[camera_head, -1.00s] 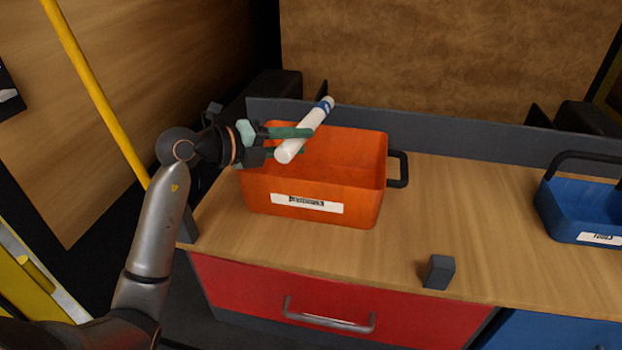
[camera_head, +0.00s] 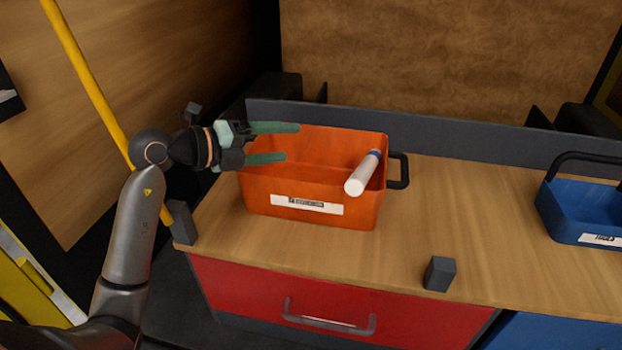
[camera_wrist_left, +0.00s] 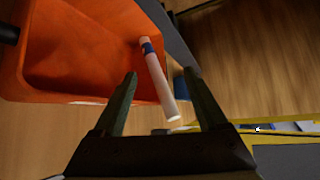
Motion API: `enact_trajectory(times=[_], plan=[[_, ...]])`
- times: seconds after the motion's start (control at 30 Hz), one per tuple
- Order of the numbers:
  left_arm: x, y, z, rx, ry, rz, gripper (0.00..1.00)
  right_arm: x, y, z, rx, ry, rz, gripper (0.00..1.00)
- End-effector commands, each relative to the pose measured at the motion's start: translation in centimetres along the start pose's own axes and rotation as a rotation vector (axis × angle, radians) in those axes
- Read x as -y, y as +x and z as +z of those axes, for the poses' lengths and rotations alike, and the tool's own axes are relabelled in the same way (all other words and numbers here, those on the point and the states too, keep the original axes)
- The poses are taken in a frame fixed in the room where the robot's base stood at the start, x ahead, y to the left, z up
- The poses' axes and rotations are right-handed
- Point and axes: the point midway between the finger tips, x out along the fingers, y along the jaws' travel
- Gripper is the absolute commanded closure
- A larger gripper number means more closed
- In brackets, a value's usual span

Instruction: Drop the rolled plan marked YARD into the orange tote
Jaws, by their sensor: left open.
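The rolled plan (camera_head: 361,175) is a white tube with a blue band; no YARD marking is legible. In the head view it shows slanted over the right part of the orange tote (camera_head: 315,212), its lower end overlapping the front rim. In the left wrist view the roll (camera_wrist_left: 157,82) crosses the tote's edge; I cannot tell if it rests on the rim or is in the air. My left gripper (camera_head: 291,142) is open and empty over the tote's left part, apart from the roll. My right gripper is not in view.
The tote stands on a wooden counter (camera_head: 480,225) and has a dark handle on its right. A small dark block (camera_head: 439,272) is near the front edge. A blue tote (camera_head: 585,208) stands at the right. A grey back wall (camera_head: 460,148) runs behind.

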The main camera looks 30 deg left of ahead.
Motion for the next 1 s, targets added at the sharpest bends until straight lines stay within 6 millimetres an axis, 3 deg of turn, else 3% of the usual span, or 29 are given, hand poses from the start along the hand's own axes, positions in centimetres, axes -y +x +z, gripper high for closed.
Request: enact_trajectory(times=[0.2,0.4,0.6,1.0], plan=[[-0.3,-5.0,-0.1,0.002,0.002,0.003,0.25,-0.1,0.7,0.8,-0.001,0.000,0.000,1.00],[-0.1,-7.8,0.0,0.001,0.001,0.001,0.25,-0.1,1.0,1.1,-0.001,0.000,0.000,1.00],[0.0,-8.8,-0.1,-0.001,0.001,-0.001,0.25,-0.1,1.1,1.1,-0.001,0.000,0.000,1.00],[0.0,-8.9,0.0,0.000,0.001,-0.001,0.25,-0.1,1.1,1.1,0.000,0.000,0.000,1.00]])
